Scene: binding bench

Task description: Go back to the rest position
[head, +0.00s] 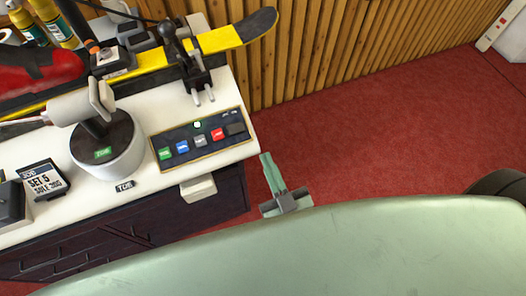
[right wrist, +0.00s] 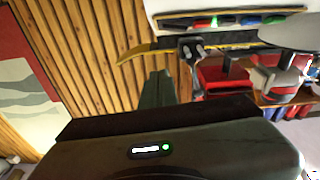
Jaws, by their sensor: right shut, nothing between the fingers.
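My right gripper (head: 267,161) is in the head view, off the right edge of the white bench (head: 222,97) and over the red floor (head: 370,135). Its green fingers are together with nothing between them. In the right wrist view, the closed fingers (right wrist: 157,88) point toward the wooden slat wall (right wrist: 90,60), and the bench shows upside down at the top right. My left gripper is in neither view.
A button panel (head: 202,140) lies near the bench's right end. A yellow and black ski (head: 222,40) overhangs its back right. A round grey device (head: 120,150) and a red boot (head: 40,70) stand farther left. Floor right of the bench looks clear.

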